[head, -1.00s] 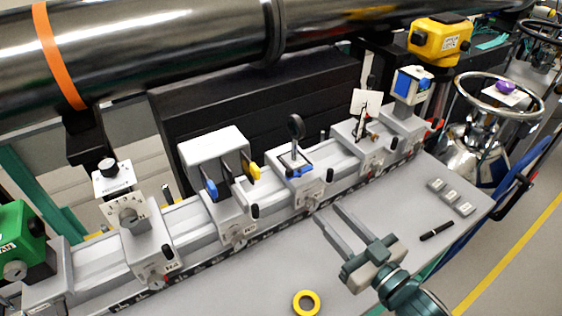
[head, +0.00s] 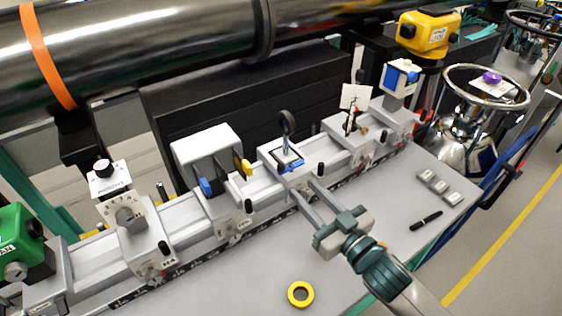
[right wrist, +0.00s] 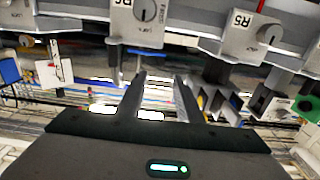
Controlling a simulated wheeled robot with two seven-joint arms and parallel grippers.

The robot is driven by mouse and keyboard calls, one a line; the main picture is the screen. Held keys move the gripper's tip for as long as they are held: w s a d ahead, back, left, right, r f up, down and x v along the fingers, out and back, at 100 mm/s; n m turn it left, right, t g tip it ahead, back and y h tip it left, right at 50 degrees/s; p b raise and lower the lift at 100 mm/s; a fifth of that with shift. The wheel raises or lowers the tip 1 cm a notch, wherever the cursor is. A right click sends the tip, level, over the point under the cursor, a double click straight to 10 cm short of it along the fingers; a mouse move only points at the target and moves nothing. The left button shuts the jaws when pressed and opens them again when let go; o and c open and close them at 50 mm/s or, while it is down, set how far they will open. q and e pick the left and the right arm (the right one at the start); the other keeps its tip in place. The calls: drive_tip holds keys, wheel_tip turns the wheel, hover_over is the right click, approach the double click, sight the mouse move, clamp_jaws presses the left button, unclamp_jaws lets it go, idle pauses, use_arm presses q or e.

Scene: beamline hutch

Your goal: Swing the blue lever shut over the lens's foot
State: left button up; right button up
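The round dark-rimmed lens (head: 286,121) stands upright on its carrier on the rail, left of a white card. Its foot sits on the carrier top (head: 268,152), and the blue lever (head: 292,166) lies at the front right of the foot. I cannot tell whether the lever covers the foot. My right gripper (head: 302,187) is open and empty, its two parallel fingers pointing at the front of that carrier, just below the lever. In the right wrist view the fingers (right wrist: 158,76) stand apart, with a carrier front above them. My left gripper is not in view.
Neighbouring carriers stand on the rail (head: 85,270), one with blue and yellow parts (head: 208,150), one with a white card (head: 355,96). A yellow ring (head: 300,294), a black pen (head: 426,220) and small grey blocks (head: 438,185) lie on the table. A black pipe (head: 160,50) runs behind.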

sight(283, 168)
drive_tip(key=p+x, duration=0.2)
drive_tip(key=x, duration=0.9)
drive_tip(key=shift+a+p, duration=0.1)
drive_tip(key=shift+p, duration=0.3)
clamp_jaws()
